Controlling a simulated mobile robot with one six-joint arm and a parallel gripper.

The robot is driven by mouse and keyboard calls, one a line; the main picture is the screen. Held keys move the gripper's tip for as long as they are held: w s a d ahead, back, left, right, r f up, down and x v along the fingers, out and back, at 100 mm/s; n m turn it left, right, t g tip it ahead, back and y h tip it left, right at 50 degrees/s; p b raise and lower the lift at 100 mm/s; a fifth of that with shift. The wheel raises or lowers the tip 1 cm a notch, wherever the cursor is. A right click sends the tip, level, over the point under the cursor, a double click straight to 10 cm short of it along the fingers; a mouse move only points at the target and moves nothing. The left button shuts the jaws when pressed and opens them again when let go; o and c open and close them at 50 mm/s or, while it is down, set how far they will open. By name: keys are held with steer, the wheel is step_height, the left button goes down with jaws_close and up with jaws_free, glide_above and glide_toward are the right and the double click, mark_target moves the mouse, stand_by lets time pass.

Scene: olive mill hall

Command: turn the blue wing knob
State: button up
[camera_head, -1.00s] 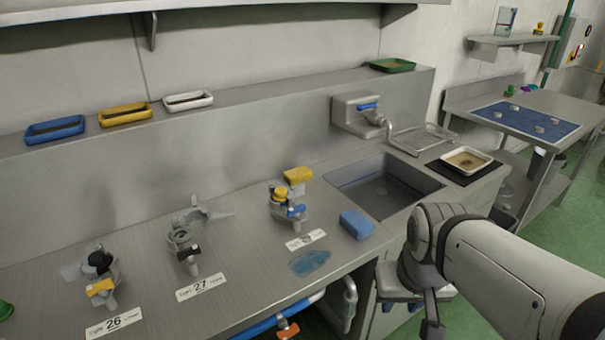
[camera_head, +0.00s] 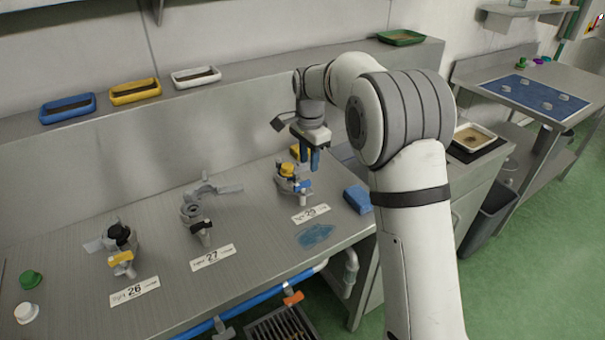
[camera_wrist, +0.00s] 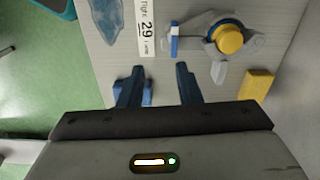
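The blue wing knob (camera_head: 303,185) sits on the front of a grey fitting (camera_head: 286,187) behind the label marked 29. The fitting has a round yellow knob on top. In the wrist view the blue wing knob (camera_wrist: 175,43) stands beside the fitting's round blue-and-yellow top (camera_wrist: 229,39). My gripper (camera_head: 308,160) hangs pointing down, above and slightly to the right of the fitting. In the wrist view my gripper (camera_wrist: 158,86) has its two blue fingers apart with nothing held between them. The wing knob lies ahead of the fingertips, clear of them.
A yellow sponge (camera_wrist: 257,85) lies behind the fitting and a blue sponge (camera_head: 357,199) to its right. Fittings marked 27 (camera_head: 196,212) and 26 (camera_head: 121,245) stand to the left. A blue puddle (camera_head: 315,236) lies near the front edge. My arm hides most of the sink.

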mark_target(302, 183)
steer(key=shift+w+a+f+m, duration=0.3)
steer(key=shift+w+a+f, duration=0.45)
steer(key=shift+a, duration=0.1)
steer(key=shift+a+f, duration=0.1)
steer(key=shift+f, duration=0.2)
step_height(302, 183, down, 7)
steer(key=shift+f+p, duration=0.1)
steer(key=shift+p, duration=0.45)
jaws_close()
steer(key=shift+a, duration=0.15)
